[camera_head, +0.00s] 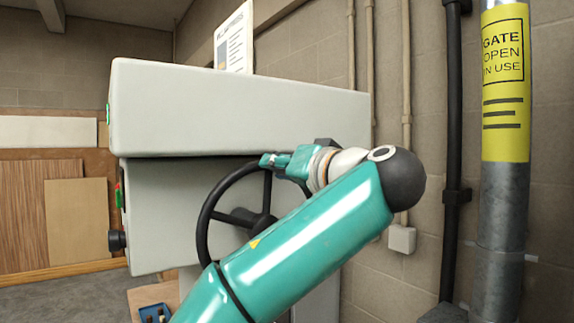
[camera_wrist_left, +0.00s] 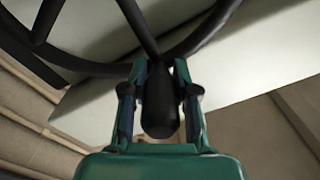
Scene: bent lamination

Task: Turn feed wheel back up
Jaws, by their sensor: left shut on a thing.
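The feed wheel (camera_head: 238,217) is a black spoked handwheel on the front of the grey machine (camera_head: 240,110). My left arm crosses in front of its lower right part and hides it there. My left gripper (camera_head: 270,160) is at the top of the wheel's rim. In the left wrist view the gripper (camera_wrist_left: 159,95) is shut on the wheel's black handle (camera_wrist_left: 160,110), which sits between the two fingers. The wheel's rim and spokes (camera_wrist_left: 135,20) show just beyond the fingers. In the head view the handle is hidden. My right gripper is in neither view.
A grey post with a yellow sign (camera_head: 505,85) and a dark pipe (camera_head: 453,150) stand at the right. A block wall is behind. Wood panels (camera_head: 78,220) lean at the left. A small blue bin (camera_head: 158,313) sits low in front.

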